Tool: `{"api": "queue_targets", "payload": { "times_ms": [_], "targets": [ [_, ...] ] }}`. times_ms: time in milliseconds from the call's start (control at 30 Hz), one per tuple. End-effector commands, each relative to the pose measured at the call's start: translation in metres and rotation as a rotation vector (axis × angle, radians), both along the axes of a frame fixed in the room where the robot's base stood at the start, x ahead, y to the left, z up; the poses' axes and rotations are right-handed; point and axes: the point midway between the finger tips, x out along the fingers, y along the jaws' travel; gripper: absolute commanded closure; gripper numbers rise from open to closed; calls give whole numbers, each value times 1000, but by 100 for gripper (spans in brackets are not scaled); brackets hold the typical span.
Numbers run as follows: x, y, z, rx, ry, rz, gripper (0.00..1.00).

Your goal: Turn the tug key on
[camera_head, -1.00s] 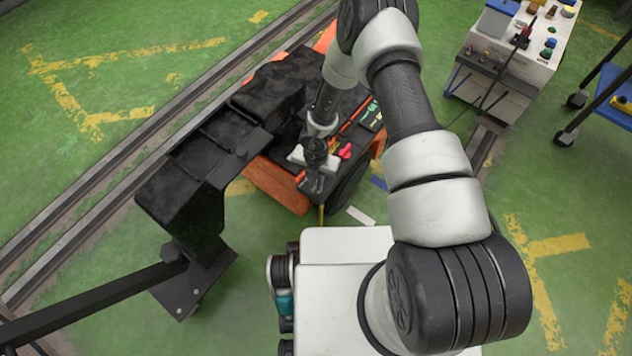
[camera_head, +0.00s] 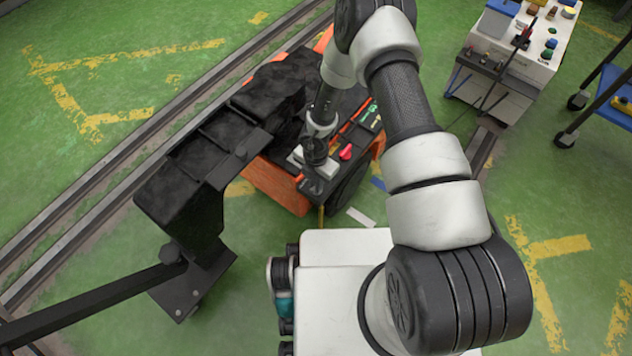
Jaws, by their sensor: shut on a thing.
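The tug (camera_head: 272,187) is an orange and black vehicle in the middle of the view. Its dark control panel (camera_head: 322,185) faces me, with a red knob (camera_head: 346,152) and a green mark (camera_head: 366,113) to the right of my gripper. My gripper (camera_head: 314,166) points down onto the panel, just left of the red knob. Its fingers are shut, on something at the panel; the key itself is hidden by the gripper, so I cannot see how it is turned.
A dark folded structure on a stand (camera_head: 185,200) is close on the left. Rails (camera_head: 110,170) run behind. A white control console (camera_head: 520,50) stands at the back right, with a blue cart (camera_head: 612,95) beside it.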

Motion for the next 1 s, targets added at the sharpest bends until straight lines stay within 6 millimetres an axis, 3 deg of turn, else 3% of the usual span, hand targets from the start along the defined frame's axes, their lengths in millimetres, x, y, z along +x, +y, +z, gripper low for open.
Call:
{"api": "queue_targets", "payload": {
  "times_ms": [67, 100, 200, 567, 767, 1000],
  "targets": [
    [1, 0, 1, 0, -1, -4, 100],
    [1, 0, 1, 0, -1, -4, 84],
    [1, 0, 1, 0, -1, -3, 70],
    [1, 0, 6, 1, -1, -1, 70],
    [1, 0, 41, 2, -3, -1, 70],
    [2, 0, 102, 2, -4, -4, 70]
  ]
}}
